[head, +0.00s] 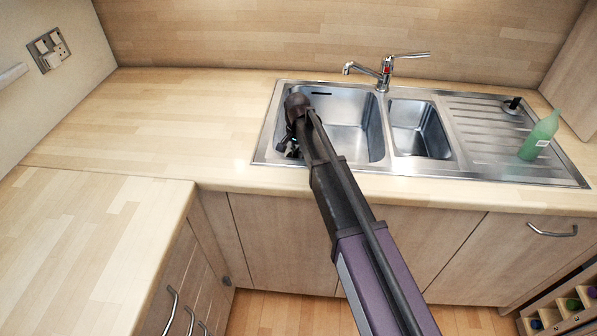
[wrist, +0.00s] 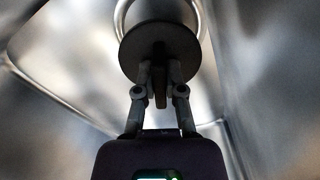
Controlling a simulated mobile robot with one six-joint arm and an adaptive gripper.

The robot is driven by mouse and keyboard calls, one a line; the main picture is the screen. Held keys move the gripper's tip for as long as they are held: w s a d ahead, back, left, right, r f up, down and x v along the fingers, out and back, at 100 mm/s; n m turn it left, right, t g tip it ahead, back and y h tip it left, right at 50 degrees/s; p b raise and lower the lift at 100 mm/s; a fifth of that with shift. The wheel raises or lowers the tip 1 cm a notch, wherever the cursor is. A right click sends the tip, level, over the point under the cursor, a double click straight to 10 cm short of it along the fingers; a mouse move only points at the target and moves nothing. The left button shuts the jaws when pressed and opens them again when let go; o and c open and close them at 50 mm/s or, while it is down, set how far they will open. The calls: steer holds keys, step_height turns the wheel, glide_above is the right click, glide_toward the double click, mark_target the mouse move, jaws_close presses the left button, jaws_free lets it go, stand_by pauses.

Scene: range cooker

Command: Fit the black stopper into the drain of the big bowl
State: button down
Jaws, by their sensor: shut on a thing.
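The black stopper (wrist: 137,46) is a dark round disc with a grip tab in the wrist view. My gripper (wrist: 160,82) is shut on the tab, the disc beyond its fingertips. A pale metal ring, the drain (wrist: 119,16), shows behind the disc, which overlaps it and hides its lower part. I cannot tell whether the stopper touches the drain. In the head view my gripper (head: 292,150) reaches down into the left part of the big bowl (head: 352,140); my arm hides the drain and stopper there.
On the ribbed drainer (head: 480,130) stand a green bottle (head: 540,136) and a small dark object (head: 513,104). The worktop (head: 170,125) at left is clear. Bowl walls are close around my gripper.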

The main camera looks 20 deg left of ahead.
mark_target(297, 150)
steer(key=shift+f+b, duration=0.9)
steer(key=shift+f, duration=0.45)
steer(key=shift+f+b, duration=1.85)
steer(key=shift+b, duration=0.05)
steer(key=shift+f, duration=0.2)
steer(key=c, duration=0.7)
jaws_free()
steer(key=shift+c, duration=0.2)
steer(key=shift+r, duration=0.1)
steer(key=shift+r, duration=0.15)
step_height(297, 150, up, 12)
steer(key=p, duration=1.2)
